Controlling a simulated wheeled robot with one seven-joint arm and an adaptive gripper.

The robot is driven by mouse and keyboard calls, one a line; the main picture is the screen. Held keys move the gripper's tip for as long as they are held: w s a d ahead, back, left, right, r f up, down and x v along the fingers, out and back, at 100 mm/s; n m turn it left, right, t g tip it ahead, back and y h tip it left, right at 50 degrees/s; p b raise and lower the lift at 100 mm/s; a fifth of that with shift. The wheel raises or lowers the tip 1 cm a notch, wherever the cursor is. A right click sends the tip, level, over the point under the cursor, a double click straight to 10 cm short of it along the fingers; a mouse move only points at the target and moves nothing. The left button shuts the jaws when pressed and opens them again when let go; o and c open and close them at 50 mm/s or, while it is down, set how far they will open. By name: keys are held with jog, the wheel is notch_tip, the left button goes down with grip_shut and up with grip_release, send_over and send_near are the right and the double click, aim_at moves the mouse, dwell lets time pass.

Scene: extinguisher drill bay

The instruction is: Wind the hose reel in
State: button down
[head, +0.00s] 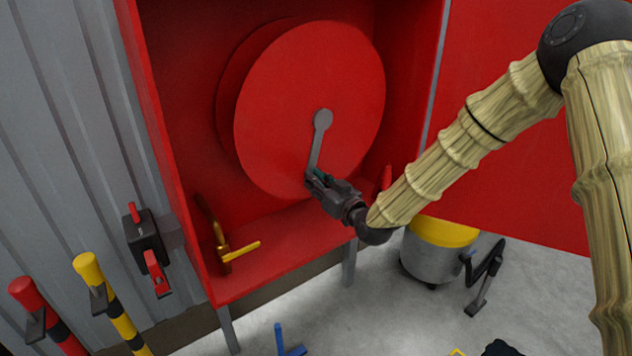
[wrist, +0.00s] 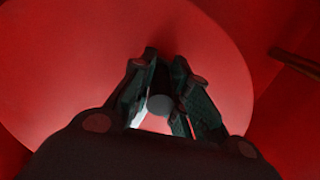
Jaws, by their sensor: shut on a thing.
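The hose reel (head: 285,85) is a large red drum in an open red cabinet. A grey crank arm (head: 316,145) runs from the hub at its middle down to its lower edge. My gripper (head: 312,178) is at the lower end of the crank, its fingers closed around the crank's handle, which they mostly hide. In the wrist view, the round grey end of the handle (wrist: 160,104) shows between the dark fingers, with the red reel disc (wrist: 75,60) behind. A brass valve or nozzle (head: 225,250) stands on the cabinet floor at the left.
The red cabinet (head: 165,130) has its door (head: 510,120) open at the right. A grey bin with a yellow rim (head: 430,255) stands on the floor below the door. Red and yellow posts (head: 88,268) and a black wall box (head: 145,240) are at the left. A blue object (head: 285,340) lies on the floor.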

aim_at(361, 135)
jog(key=w+d+n+b, duration=0.1)
jog(key=w+d+n, duration=0.1)
jog(key=w+d+n+b, duration=0.1)
jog(key=d+n, duration=0.1)
jog(key=d, duration=0.1)
jog(key=w+d+n+b, duration=0.1)
jog(key=w+d+n, duration=0.1)
jog(key=d+n, duration=0.1)
jog(key=shift+w+r, duration=0.1)
jog(key=shift+w, duration=0.2)
jog(key=w+d+r+n, duration=0.1)
jog(key=n, duration=0.1)
jog(key=w+d+r+n+b, duration=0.1)
jog(key=d+r+n, duration=0.1)
jog(key=w+d+r+n, duration=0.1)
jog(key=w+d+n, duration=0.1)
jog(key=shift+d+r+b, duration=0.15)
jog(key=shift+r+b, duration=0.25)
jog(key=shift+w+d+r+n+b, duration=0.15)
jog(key=shift+w+d+r+n, duration=0.15)
jog(key=shift+r+n, duration=0.25)
jog(key=shift+w+d+r+n+b, duration=0.15)
jog(key=shift+d+r+n, duration=0.3)
jog(key=shift+r, duration=0.2)
